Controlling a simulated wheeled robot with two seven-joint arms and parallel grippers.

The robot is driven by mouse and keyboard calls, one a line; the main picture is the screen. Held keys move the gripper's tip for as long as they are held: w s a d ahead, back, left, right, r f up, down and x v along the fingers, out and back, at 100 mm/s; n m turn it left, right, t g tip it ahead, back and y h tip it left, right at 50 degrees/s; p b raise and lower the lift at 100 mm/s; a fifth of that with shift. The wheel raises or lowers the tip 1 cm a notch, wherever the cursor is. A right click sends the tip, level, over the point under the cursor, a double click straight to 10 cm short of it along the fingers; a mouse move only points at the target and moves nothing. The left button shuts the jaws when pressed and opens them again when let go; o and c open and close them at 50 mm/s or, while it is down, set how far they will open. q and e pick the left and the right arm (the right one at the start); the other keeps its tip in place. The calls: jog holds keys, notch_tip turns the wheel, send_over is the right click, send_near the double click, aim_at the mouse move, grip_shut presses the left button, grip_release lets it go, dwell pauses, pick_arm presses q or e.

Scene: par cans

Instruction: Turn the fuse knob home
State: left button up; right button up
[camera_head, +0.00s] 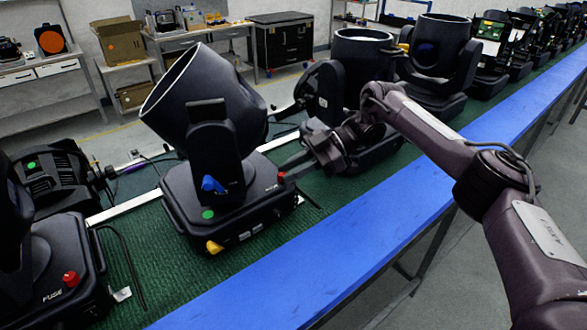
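A black par can fixture (213,150) stands in the middle on the green bench top, its wide barrel tilted up to the left. A small red knob (281,177) sits on the right side of its base. My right gripper (290,168) comes in from the right with its fingertips at this knob. The fingers are small and dark here, so I cannot tell whether they are closed on the knob or apart around it. Another fixture at the lower left has a red knob (71,279) beside the word FUSE. My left gripper is not in view.
A blue rail (390,222) runs along the bench's near edge. More black fixtures stand in a row to the upper right, one (362,95) close behind my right gripper. A black cable (126,262) stands up beside the lower-left fixture. A yellow knob (214,247) sticks out at the middle base's front.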

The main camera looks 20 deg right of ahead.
jog(key=shift+o, duration=0.5)
jog(key=shift+a, duration=0.1)
jog(key=b+v, duration=0.1)
jog(key=v, duration=0.6)
jog(key=shift+d+b, duration=0.3)
jog(key=shift+d, duration=0.05)
jog(key=shift+r, duration=0.15)
